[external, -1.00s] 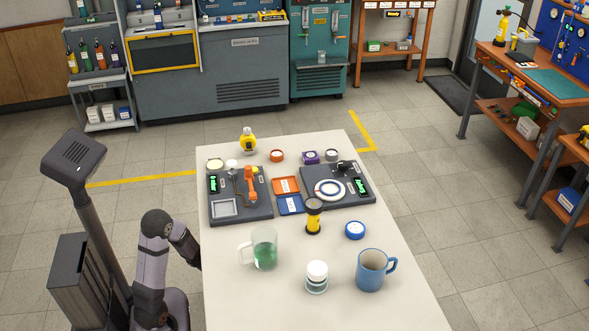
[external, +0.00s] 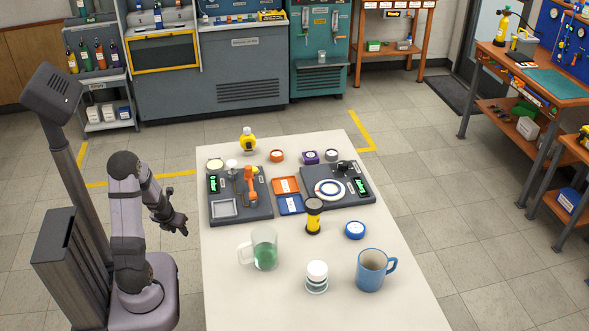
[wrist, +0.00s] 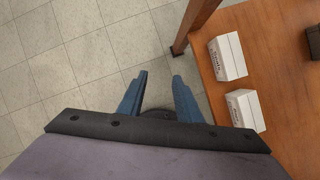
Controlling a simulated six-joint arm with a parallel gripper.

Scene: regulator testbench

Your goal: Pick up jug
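The jug (external: 264,250) is a clear glass vessel with green liquid in its lower part. It stands upright on the pale table near the left edge, its handle to the left. A blue mug (external: 371,270) stands to its right. My gripper (external: 184,226) is off the table's left edge, left of the jug and apart from it. In the wrist view my gripper (wrist: 158,84) shows two blue fingers spread apart with nothing between them. The jug does not show in the wrist view.
A white-topped jar (external: 317,276) stands between jug and mug. A yellow-black cylinder (external: 313,216) and a blue round item (external: 355,230) stand behind. Grey instrument boards lie farther back. The table's front is clear. The wrist view shows white boxes (wrist: 228,57) on a wooden surface.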

